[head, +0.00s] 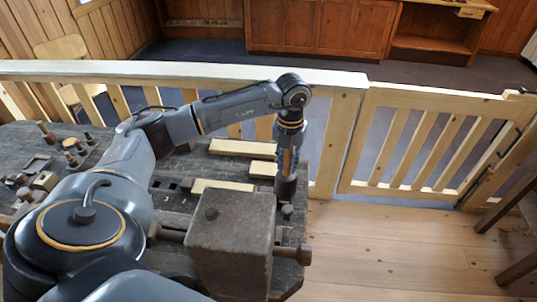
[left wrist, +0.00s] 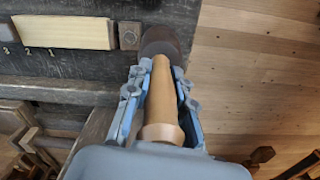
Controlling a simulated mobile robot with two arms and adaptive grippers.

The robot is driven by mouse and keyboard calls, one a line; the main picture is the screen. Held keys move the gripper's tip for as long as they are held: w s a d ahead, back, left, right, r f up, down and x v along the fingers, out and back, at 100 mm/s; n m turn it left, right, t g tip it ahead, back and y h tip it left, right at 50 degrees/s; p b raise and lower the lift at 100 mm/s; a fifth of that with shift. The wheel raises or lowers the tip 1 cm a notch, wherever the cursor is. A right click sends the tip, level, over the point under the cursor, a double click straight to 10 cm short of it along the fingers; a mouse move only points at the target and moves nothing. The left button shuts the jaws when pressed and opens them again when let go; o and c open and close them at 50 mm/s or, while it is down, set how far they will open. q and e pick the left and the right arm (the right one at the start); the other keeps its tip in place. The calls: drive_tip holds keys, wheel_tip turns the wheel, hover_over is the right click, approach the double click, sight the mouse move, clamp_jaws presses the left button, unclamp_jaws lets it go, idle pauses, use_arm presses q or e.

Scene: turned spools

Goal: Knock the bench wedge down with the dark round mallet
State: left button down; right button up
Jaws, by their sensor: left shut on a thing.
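My left gripper (head: 288,148) is shut on the mallet's light wooden handle (left wrist: 161,95), which lies between its fingers in the left wrist view. The mallet's dark round head (head: 286,187) hangs below the gripper, near the bench's right end. In the left wrist view the mallet head (left wrist: 166,42) is just right of a small dark square block (left wrist: 129,35), which looks like the bench wedge. This block sits at the right end of a pale board (left wrist: 65,33). I cannot tell whether the mallet touches it. My right gripper is out of view.
A large dark block (head: 232,235) stands at the bench's front, close to the mallet. Pale boards (head: 240,147) lie on the dark bench. Small turned pieces (head: 70,155) stand at its left. A wooden railing (head: 345,130) runs behind; open floor (head: 380,245) lies right.

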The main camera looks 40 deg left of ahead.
sight(288, 154)
use_arm(q)
drive_tip(key=shift+f, duration=0.1)
idle(0.3)
drive_tip(key=shift+r+p, duration=1.1)
drive_tip(key=shift+r, duration=0.6)
drive_tip(key=shift+f, duration=0.1)
wheel_tip(288, 154, down, 4)
drive_tip(key=b, duration=0.3)
drive_tip(key=shift+f, duration=0.1)
drive_tip(key=shift+s, duration=0.1)
